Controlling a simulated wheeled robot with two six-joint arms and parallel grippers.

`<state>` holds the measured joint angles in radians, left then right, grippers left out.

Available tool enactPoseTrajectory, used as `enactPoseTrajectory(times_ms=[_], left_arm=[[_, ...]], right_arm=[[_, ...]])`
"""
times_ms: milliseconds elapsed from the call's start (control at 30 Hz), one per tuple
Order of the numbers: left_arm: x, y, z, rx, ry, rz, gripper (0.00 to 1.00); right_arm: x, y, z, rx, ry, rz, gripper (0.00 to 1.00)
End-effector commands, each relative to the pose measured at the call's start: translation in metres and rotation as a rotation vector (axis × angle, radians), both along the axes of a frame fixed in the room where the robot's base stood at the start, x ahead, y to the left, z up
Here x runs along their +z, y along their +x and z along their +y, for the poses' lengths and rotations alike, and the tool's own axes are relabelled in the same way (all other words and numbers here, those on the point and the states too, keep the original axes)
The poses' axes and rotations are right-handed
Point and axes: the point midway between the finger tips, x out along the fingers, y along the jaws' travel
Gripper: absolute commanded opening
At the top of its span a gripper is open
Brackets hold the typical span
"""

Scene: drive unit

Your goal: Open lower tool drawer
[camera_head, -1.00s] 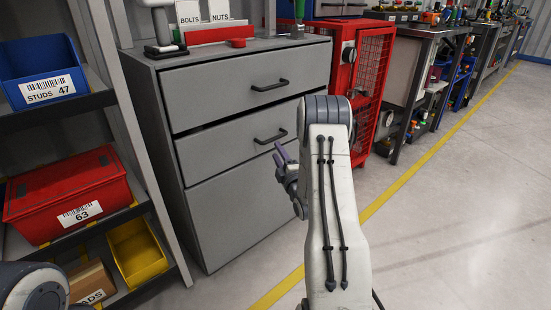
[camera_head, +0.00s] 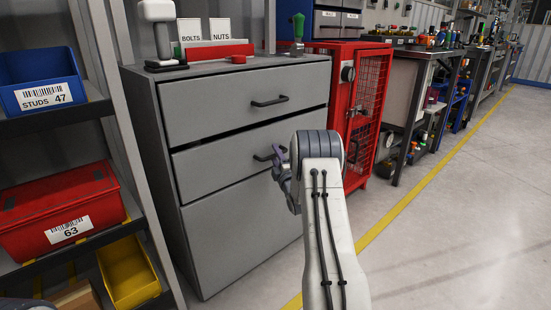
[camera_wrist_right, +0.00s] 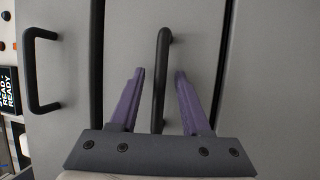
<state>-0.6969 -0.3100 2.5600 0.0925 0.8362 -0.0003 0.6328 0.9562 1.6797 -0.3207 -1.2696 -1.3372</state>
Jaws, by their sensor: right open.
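The lower tool drawer (camera_head: 225,165) is the second grey front of the cabinet, below a wider drawer (camera_head: 220,95). It looks shut or nearly so, with a dark gap along its top edge. Its black bar handle (camera_head: 262,156) is partly hidden by my right gripper (camera_head: 281,163). In the right wrist view, my right gripper (camera_wrist_right: 160,73) is open, with its purple fingers on either side of the handle (camera_wrist_right: 163,60). Gaps show between the handle and both fingers. My left gripper is not in view.
A third grey front (camera_head: 240,235) lies below the lower drawer. A red mesh cabinet (camera_head: 368,110) stands to the right. A shelf with a red bin (camera_head: 60,205) and a blue bin (camera_head: 40,75) stands at the left. The floor on the right is clear.

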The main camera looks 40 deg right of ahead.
Motion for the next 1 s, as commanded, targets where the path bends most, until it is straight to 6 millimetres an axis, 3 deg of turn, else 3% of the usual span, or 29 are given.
enactPoseTrajectory(times_ms=[167,233,300,1000], left_arm=[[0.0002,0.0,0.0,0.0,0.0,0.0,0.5],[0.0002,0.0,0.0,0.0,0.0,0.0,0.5],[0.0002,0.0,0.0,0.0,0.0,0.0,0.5],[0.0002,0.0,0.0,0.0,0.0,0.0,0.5]], right_arm=[[0.0001,0.0001,0.0002,0.0,0.0,0.0,0.47],[0.0,0.0002,0.0002,0.0,0.0,0.0,0.28],[0.0,0.0001,0.0002,0.0,0.0,0.0,0.01],[-0.0004,-0.0001,0.0004,0.0,0.0,0.001,0.0]])
